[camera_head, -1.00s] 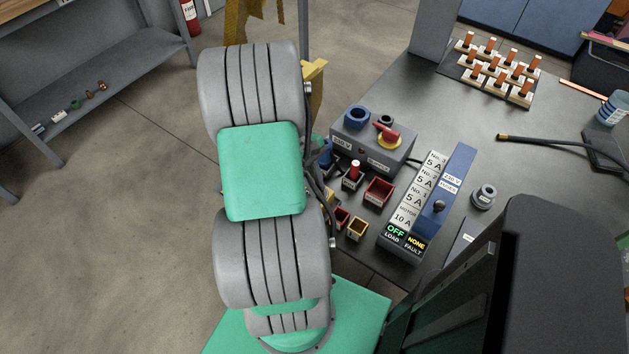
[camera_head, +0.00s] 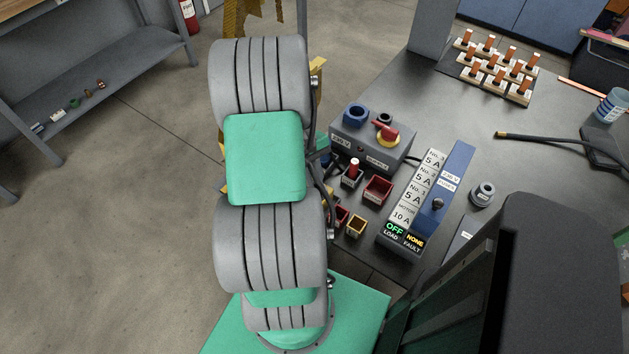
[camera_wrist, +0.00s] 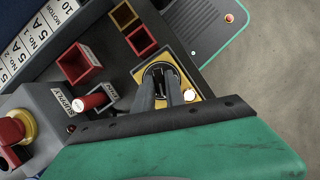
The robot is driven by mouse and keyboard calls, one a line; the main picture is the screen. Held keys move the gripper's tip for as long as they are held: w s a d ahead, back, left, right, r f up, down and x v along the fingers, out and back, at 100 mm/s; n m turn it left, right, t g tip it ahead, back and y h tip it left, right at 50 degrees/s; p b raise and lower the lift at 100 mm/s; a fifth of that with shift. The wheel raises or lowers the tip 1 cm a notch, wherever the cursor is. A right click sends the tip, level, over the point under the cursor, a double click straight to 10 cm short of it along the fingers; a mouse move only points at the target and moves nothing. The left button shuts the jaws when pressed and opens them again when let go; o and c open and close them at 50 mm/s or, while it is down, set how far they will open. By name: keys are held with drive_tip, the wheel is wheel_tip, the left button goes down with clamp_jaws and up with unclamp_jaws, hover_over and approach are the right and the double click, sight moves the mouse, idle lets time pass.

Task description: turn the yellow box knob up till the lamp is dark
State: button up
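The yellow box (camera_wrist: 193,86) is in the middle of the wrist view, with a dark round dial on its top face. Its black knob (camera_wrist: 157,71) sits on that dial, partly hidden by my fingers. A small round lamp (camera_wrist: 190,94) beside the dial looks pale and bright. My gripper (camera_wrist: 162,80) reaches over the dial, its two grey fingers close together at the knob. I cannot tell whether they press on it. In the head view my arm hides the gripper and most of the yellow box.
The grey supply box (camera_head: 370,150) with a red and yellow switch stands near the arm. Red bins (camera_head: 378,189), a yellow bin (camera_head: 356,226) and a red-topped post (camera_head: 354,167) are close by. The fuse panel (camera_head: 405,216) shows OFF and NONE.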

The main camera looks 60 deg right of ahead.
drive_tip(key=o, duration=0.5)
drive_tip(key=shift+c, duration=0.2)
drive_tip(key=v, duration=0.7)
drive_tip(key=shift+r+p, duration=0.3)
drive_tip(key=shift+r, duration=0.05)
drive_tip(key=shift+w+d, duration=0.1)
drive_tip(key=shift+w, duration=0.1)
drive_tip(key=w+a+r+n+t+h+p, duration=0.25)
drive_tip(key=w+a+r, duration=0.65)
drive_tip(key=w+a, duration=0.5)
drive_tip(key=a+r+n+t, duration=0.2)
drive_tip(key=a, duration=0.8)
drive_tip(key=w+a+r+n+t, duration=0.1)
drive_tip(key=a+r+n+t, duration=0.1)
drive_tip(key=a, duration=0.8)
drive_tip(key=shift+w+r+p, duration=0.15)
drive_tip(key=shift+r+p, duration=0.2)
drive_tip(key=shift+r, duration=0.05)
